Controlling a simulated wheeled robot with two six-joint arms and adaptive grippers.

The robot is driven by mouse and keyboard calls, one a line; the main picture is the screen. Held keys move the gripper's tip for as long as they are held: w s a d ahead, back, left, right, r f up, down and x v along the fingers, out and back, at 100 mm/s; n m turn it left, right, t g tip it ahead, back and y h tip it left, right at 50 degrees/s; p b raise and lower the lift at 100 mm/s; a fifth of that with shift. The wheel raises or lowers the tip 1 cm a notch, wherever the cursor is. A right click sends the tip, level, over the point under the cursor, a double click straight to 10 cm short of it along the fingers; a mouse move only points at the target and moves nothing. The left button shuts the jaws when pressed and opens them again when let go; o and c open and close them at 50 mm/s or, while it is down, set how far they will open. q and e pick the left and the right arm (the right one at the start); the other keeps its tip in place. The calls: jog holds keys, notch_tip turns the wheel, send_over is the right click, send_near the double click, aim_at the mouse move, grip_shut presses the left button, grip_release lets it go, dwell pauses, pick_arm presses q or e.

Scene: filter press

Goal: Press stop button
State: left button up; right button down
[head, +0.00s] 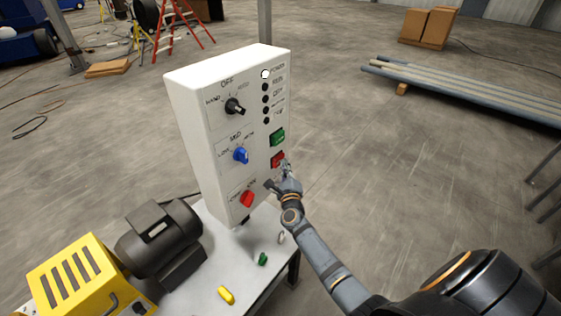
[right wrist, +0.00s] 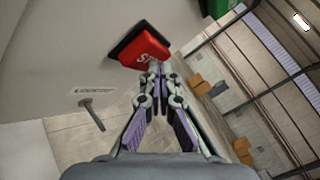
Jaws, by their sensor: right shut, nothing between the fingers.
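The red stop button (head: 277,159) sits on the front of a white control box, just below the green button (head: 278,137). In the right wrist view the stop button (right wrist: 146,50) shows large, with white lettering on its face. My right gripper (head: 284,168) is shut and empty, its fingertips at the lower edge of the stop button. In the right wrist view the fingertips (right wrist: 158,70) overlap the button's lower right corner; I cannot tell whether they touch it. My left gripper is not in view.
The white control box (head: 185,120) also carries a black knob (head: 235,107), a blue knob (head: 241,155) and a red knob (head: 247,199). It stands by a white table (head: 205,290) with a dark motor (head: 160,240) and yellow machine (head: 75,280).

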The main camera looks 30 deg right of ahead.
jog(key=shift+s+d, duration=0.2)
jog(key=shift+s, duration=0.35)
jog(key=s, duration=0.1)
jog(key=s+d+p, duration=0.1)
jog(key=s, duration=0.1)
jog(key=s+d, duration=0.1)
jog(key=shift+s, duration=0.3)
dwell(0.6)
